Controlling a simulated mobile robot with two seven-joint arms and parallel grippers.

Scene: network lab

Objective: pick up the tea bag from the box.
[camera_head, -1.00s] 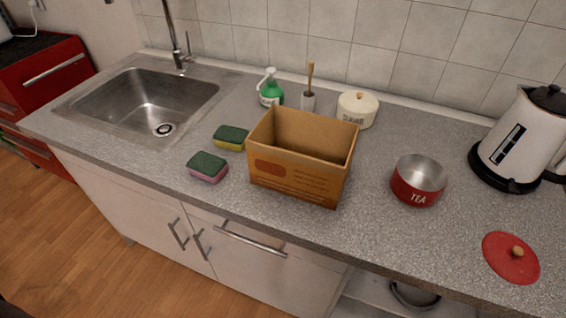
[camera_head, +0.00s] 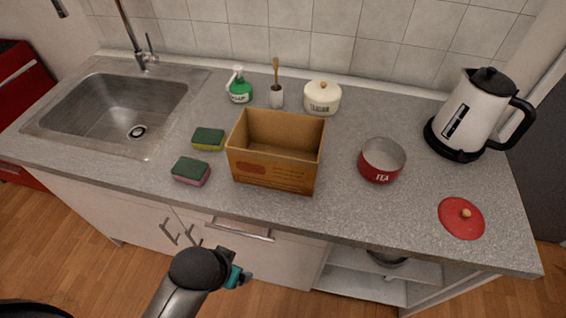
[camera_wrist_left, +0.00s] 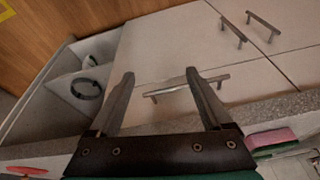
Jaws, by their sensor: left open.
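The open brown cardboard box (camera_head: 275,172) stands upright on the grey counter. Part of its inside shows, but I see no tea bag in it; the front wall hides part of its floor. My left gripper (camera_head: 238,277) is low in front of the counter, below the box and apart from it. In the left wrist view its two fingers (camera_wrist_left: 161,74) are spread and empty, with cabinet fronts and a handle beyond them. My right gripper is out of view.
A red TEA pot (camera_head: 381,163), its red lid (camera_head: 461,218) and a kettle (camera_head: 470,110) are right of the box. Two sponges (camera_head: 191,171) (camera_head: 208,139) are left. A soap bottle (camera_head: 240,88), brush cup (camera_head: 276,97) and cream jar (camera_head: 322,99) stand behind. The counter edge lies between gripper and box.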

